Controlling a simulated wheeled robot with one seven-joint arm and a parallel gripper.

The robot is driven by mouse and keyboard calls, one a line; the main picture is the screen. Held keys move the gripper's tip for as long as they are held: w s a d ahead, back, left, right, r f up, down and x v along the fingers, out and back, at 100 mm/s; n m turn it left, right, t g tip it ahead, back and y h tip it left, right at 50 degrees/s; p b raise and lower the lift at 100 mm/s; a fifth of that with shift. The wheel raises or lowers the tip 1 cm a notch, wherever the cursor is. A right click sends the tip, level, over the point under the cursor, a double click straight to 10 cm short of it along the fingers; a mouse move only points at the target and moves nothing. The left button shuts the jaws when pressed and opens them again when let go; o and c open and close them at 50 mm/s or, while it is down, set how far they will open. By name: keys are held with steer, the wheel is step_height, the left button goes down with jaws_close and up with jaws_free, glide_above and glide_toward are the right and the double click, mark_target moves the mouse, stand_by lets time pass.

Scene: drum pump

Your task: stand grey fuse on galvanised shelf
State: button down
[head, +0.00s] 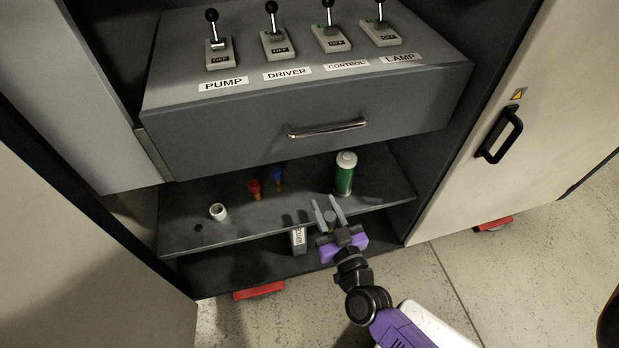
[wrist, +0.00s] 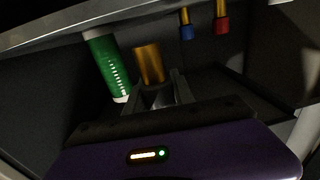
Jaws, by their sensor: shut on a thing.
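My gripper (head: 327,213) is shut on the grey fuse (head: 329,218), a small cylinder mostly hidden by the fingers in the head view. In the wrist view, which looks upside down, the fuse's brass end (wrist: 150,64) sticks out beyond my gripper (wrist: 156,88), and its grey body (wrist: 156,97) lies between the fingers. The galvanised shelf (head: 235,232) is the grey board under the drawer. The fingers overlap its front edge in the head view. I cannot tell whether the fuse touches it.
A green canister (head: 345,174) with a white cap stands close behind my gripper. A blue fuse (head: 277,177), a red fuse (head: 254,188) and a white cup (head: 219,212) stand farther left. The drawer (head: 300,128) overhangs the shelf. Bare shelf shows between cup and gripper.

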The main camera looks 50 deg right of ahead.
steer(key=b+x, duration=0.2)
steer(key=x, duration=1.3)
step_height(320, 180, down, 4)
steer(key=b, duration=0.3)
steer(key=shift+r+b, duration=0.2)
steer(key=shift+b, duration=0.15)
steer(key=shift+r, duration=0.1)
steer(key=c, duration=1.1)
jaws_free()
